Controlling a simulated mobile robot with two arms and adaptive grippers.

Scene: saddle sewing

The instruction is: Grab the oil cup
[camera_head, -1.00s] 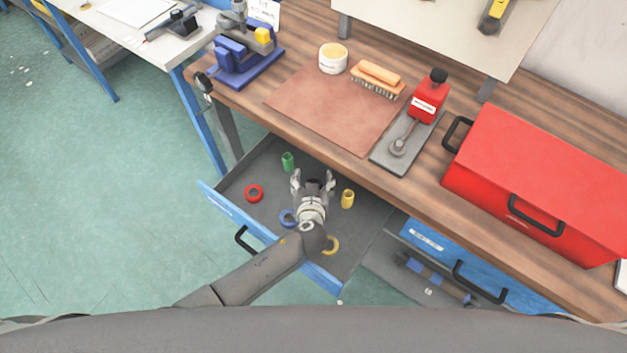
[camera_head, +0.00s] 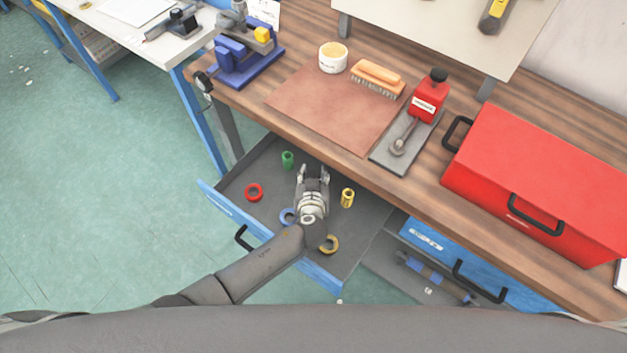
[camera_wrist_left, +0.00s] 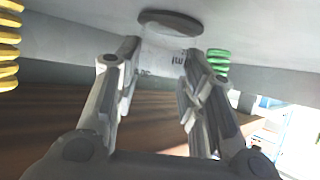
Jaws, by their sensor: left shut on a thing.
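My left gripper (camera_head: 314,172) reaches into the open drawer (camera_head: 262,165) and is shut on a pale object that I take for the oil cup. In the left wrist view, the oil cup (camera_wrist_left: 165,57) shows as a whitish body with dark lettering between the fingers (camera_wrist_left: 157,70). A dark round disc (camera_wrist_left: 172,20) sits at its upper end in that view. In the head view the gripper hides most of the cup. I cannot tell whether it still touches the drawer floor. My right gripper is not in view.
The wooden bench (camera_head: 300,74) overhangs the drawer's back. A red toolbox (camera_head: 545,170) stands on it.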

